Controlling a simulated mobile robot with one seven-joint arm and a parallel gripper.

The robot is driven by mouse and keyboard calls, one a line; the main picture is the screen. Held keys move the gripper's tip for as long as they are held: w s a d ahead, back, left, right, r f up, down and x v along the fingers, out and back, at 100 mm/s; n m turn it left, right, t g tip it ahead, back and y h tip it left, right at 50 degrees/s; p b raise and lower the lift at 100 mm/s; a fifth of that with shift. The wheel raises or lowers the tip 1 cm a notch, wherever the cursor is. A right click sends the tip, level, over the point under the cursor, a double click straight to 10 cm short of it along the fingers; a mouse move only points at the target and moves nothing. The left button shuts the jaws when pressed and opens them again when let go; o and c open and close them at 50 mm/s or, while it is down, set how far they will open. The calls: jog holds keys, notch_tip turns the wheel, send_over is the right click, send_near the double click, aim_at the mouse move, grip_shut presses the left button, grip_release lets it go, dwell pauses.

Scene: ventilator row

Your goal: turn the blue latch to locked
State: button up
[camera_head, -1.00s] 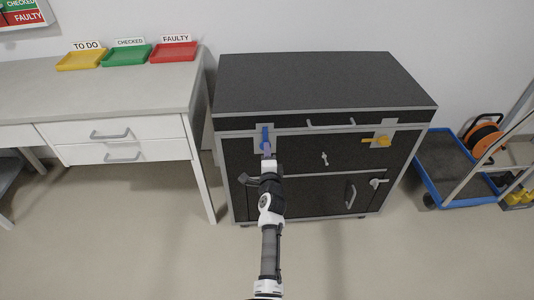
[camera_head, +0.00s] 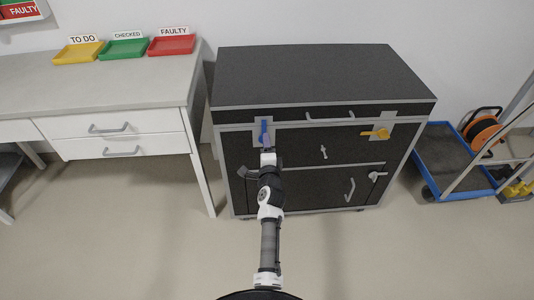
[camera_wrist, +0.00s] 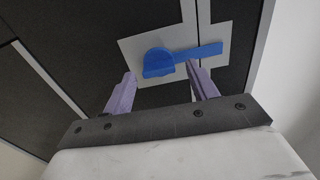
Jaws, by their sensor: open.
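The blue latch (camera_head: 264,131) is on a light plate at the upper left of the dark cabinet's front. Its handle points up in the head view. In the wrist view the latch (camera_wrist: 160,63) shows a round hub, with its handle reaching to the right across a seam in the front. My gripper (camera_wrist: 160,71) is open, with its two purple fingers apart. The hub shows between the fingertips, and the right fingertip is close to the handle; I cannot tell whether they touch. In the head view my gripper (camera_head: 267,150) is just below the latch and hides its lower part.
The cabinet (camera_head: 320,75) also has an orange latch (camera_head: 376,133) at the upper right, a small grey handle (camera_head: 323,152) and a lower door handle (camera_head: 350,190). A white desk (camera_head: 100,95) stands left, a blue cart (camera_head: 445,160) right. The floor in front is clear.

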jog(key=s+b, duration=0.1)
jog(key=s, duration=1.2)
jog(key=shift+s, duration=0.35)
